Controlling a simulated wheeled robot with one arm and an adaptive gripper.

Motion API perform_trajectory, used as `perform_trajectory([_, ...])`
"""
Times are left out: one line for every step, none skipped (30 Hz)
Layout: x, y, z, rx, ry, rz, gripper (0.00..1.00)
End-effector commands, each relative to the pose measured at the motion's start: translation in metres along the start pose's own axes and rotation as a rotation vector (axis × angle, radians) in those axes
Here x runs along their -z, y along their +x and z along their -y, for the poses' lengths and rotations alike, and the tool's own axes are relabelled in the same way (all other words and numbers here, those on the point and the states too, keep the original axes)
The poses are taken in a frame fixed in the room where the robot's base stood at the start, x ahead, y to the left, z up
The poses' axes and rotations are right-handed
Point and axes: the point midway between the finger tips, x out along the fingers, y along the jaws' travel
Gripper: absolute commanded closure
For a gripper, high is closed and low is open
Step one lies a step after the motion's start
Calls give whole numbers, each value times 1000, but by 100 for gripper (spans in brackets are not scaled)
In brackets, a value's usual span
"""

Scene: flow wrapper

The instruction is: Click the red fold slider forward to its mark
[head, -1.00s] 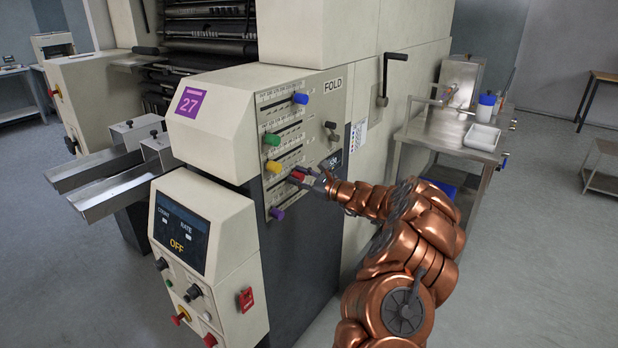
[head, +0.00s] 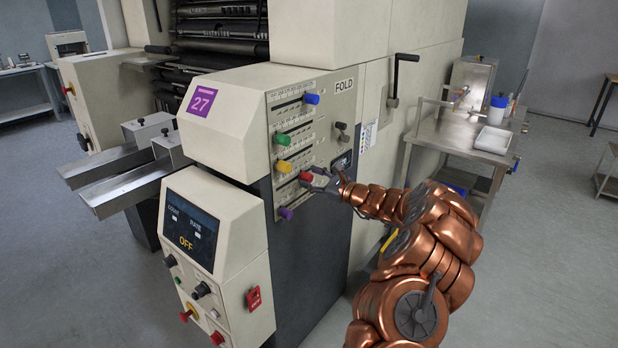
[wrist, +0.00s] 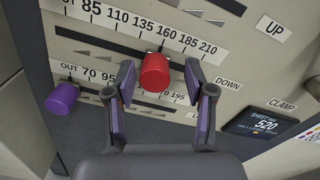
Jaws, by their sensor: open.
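The red fold slider (head: 305,177) is a round red knob on the fold panel (head: 331,109) of the machine. In the wrist view the red knob (wrist: 155,72) stands just below the scale, under the stretch between 135 and 160. My gripper (head: 319,181) is at the knob in the head view. In the wrist view my gripper (wrist: 158,80) is open, with one finger on each side of the red knob and a visible gap on both sides. The slider's mark cannot be made out.
Blue (head: 312,99), green (head: 282,139) and yellow (head: 284,167) knobs sit above the red one. A purple knob (head: 287,213) sits below it, also at left in the wrist view (wrist: 62,97). A steel side table (head: 455,150) stands at right.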

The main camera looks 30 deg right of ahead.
Motion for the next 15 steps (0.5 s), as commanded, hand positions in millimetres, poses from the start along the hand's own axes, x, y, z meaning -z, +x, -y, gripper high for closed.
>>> perform_trajectory([0,-8,1,4,2,1,46])
perform_trajectory([-1,-14,1,4,2,2,46])
perform_trajectory([-2,-21,2,5,1,3,46])
perform_trajectory([-2,-27,2,5,0,2,46])
perform_trajectory([-2,-33,2,5,-1,2,46])
perform_trajectory([-2,-41,3,6,-3,2,46])
perform_trajectory([-2,-47,3,6,-2,3,46])
perform_trajectory([-2,-53,2,6,-2,3,46])
perform_trajectory([-2,-61,2,6,-1,2,46])
perform_trajectory([-1,-66,2,5,0,2,46])
perform_trajectory([-1,-72,1,5,0,2,46])
perform_trajectory([-1,-78,1,3,0,2,46])
perform_trajectory([-1,-82,0,3,0,2,46])
perform_trajectory([-1,-86,1,3,0,1,46])
perform_trajectory([0,-91,1,2,-1,0,46])
